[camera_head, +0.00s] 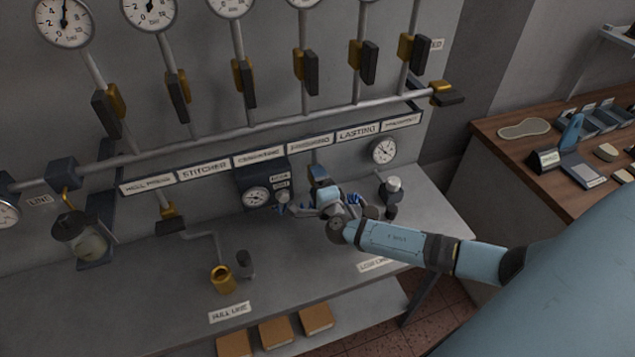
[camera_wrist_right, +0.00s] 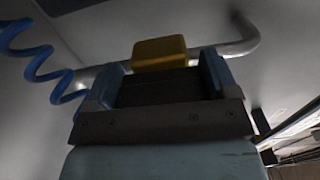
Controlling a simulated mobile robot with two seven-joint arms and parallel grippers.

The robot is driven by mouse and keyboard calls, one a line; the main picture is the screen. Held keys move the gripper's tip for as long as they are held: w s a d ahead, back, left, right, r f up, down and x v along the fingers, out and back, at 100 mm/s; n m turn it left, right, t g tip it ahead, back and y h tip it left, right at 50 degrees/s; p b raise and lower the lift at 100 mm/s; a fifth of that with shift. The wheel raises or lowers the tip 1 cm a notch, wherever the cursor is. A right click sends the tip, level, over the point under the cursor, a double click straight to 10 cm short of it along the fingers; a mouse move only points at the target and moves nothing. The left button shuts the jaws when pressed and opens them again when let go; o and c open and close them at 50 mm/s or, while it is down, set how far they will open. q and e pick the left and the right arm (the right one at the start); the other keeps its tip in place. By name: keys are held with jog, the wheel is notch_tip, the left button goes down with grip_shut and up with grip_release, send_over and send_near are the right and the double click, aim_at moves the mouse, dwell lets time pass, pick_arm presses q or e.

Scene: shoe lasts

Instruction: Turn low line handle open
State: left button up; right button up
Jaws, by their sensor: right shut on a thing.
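My right gripper (camera_head: 322,190) reaches in from the right, over the bench at the wall panel. In the right wrist view its two blue fingers (camera_wrist_right: 160,88) are shut on a dark block-shaped handle (camera_wrist_right: 158,90). Just beyond that handle sits a yellow valve body (camera_wrist_right: 160,52) on a grey pipe (camera_wrist_right: 232,48). In the head view the gripper mostly hides this valve. A label (camera_head: 378,264) that seems to read LOW LINE lies on the bench front, partly behind my right arm. My left gripper is not in view.
A pressure regulator box with a gauge (camera_head: 256,197) is left of the gripper. A grey knobbed fitting (camera_head: 391,188) stands to its right. A blue coiled hose (camera_wrist_right: 38,65) hangs close by in the wrist view.

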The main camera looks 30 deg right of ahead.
jog(key=shift+n, duration=0.3)
jog(key=o, duration=0.8)
jog(key=b+v, duration=0.2)
jog(key=v, duration=1.2)
jog(key=shift+w+a, duration=0.1)
